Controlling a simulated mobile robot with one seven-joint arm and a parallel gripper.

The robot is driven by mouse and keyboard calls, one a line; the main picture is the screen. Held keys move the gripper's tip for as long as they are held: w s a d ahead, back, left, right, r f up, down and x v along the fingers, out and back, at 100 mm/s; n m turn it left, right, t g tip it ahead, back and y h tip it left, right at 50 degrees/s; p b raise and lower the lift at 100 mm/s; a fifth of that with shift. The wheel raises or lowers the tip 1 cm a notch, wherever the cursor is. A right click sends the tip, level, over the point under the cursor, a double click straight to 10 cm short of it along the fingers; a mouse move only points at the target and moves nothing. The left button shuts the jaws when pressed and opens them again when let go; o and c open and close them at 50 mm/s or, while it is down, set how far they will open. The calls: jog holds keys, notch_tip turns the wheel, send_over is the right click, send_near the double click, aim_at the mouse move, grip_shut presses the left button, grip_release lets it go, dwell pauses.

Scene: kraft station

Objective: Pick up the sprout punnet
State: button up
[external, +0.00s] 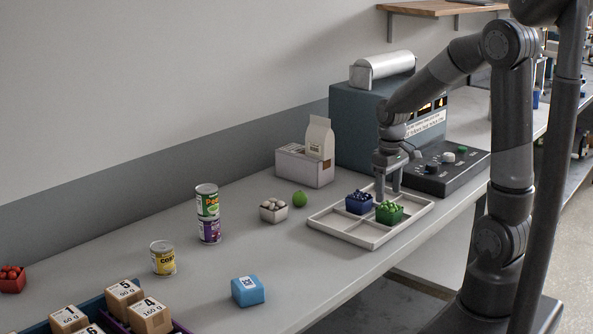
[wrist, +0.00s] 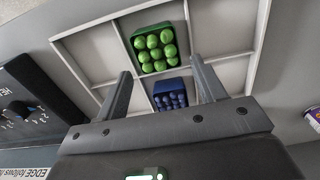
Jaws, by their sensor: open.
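The sprout punnet is a green square tub (external: 390,213) heaped with round green sprouts. It stands in a compartment of the pale divided tray (external: 327,228), and it also shows in the wrist view (wrist: 153,48) beyond my fingertips. A blue punnet (external: 358,203) of dark blue berries stands in the neighbouring compartment, and in the wrist view it lies between my fingers (wrist: 170,93). My gripper (external: 388,190) points down above the back part of the tray, behind the green tub. In the wrist view my gripper (wrist: 160,68) is open, with nothing held between its fingers.
A black control panel (external: 450,167) and a teal machine (external: 357,125) stand behind the tray. A green ball (external: 300,199), a punnet of pale round items (external: 273,210), stacked cans (external: 208,213) and a blue box (external: 248,291) stand farther left. The counter between tray and blue box is clear.

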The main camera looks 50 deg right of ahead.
aim_at(388, 205)
jog(key=shift+d+f, duration=0.15)
jog(key=shift+f, duration=2.8)
jog(key=shift+c, duration=0.5)
jog(key=c, duration=0.6)
jog(key=shift+r, duration=0.15)
jog(key=shift+c, duration=0.2)
